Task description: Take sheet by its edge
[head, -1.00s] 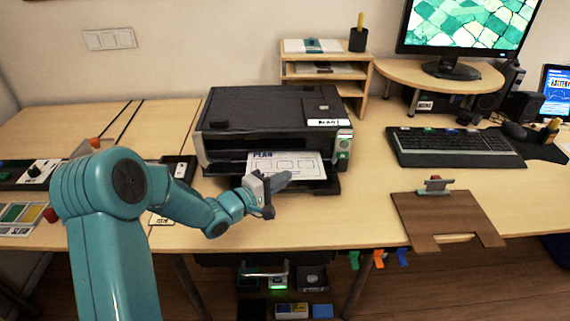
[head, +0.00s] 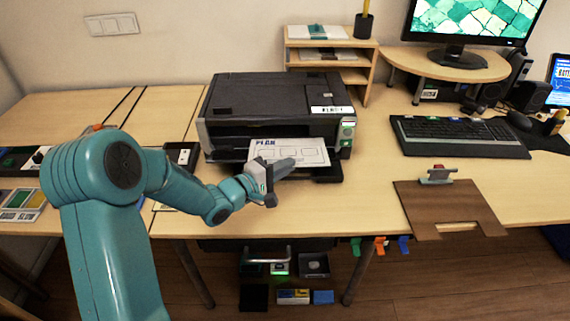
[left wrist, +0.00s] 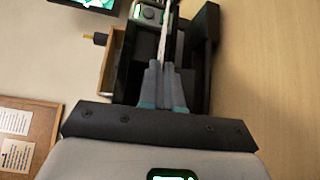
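The white sheet (head: 312,149) marked PLAN lies in the output tray of the black printer (head: 270,105) in the head view. My left gripper (head: 285,165) is at the sheet's near edge, its grey fingers over the left part of that edge. In the left wrist view the sheet shows edge-on as a thin pale strip (left wrist: 167,35) running between the fingertips (left wrist: 161,68). The fingers are close together and look shut on the sheet's edge. The part of the edge between them is hidden. My right gripper is in neither view.
A brown clipboard (head: 455,208) with a clip lies to the right, and a keyboard (head: 458,135) lies behind it. A wooden shelf (head: 370,75) stands behind the printer. The table between printer and clipboard is clear. Coloured clips (head: 379,246) hang at the front edge.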

